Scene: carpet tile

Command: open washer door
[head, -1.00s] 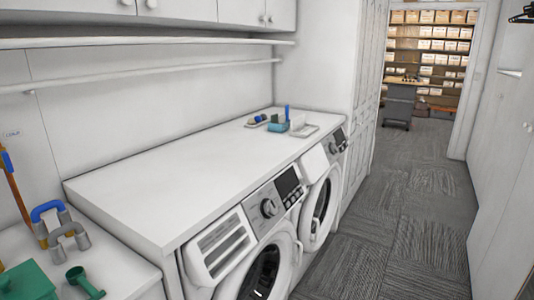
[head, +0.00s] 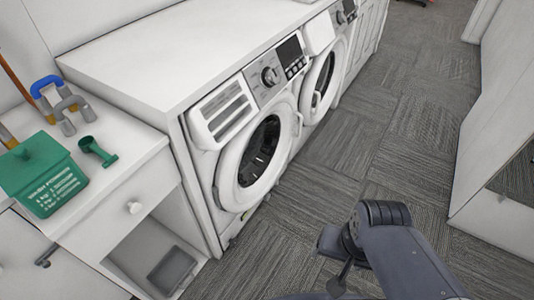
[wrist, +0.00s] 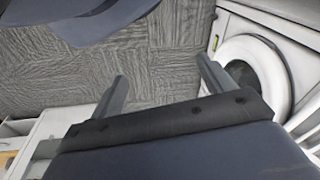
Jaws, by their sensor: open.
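Two white front-loading machines stand side by side under one white counter. The near washer (head: 205,118) has a round white door (head: 232,172) with dark glass and looks shut. A small handle shows on the right of its rim. The second machine (head: 341,47) beyond it looks alike. In the wrist view, a round white machine door (wrist: 240,55) is at the upper right; which machine it belongs to I cannot tell. My gripper (wrist: 162,67) is open and empty, its two fingers apart over the carpet, left of that door and not touching it. In the head view my fingers are hidden.
A white cabinet (head: 118,200) with a drawer knob stands left of the near machine. On it are a green box (head: 42,180), a green scoop (head: 97,151) and blue and grey handles (head: 55,100). Grey carpet (head: 340,150) lies free before the machines. White cabinetry (head: 500,130) bounds the right.

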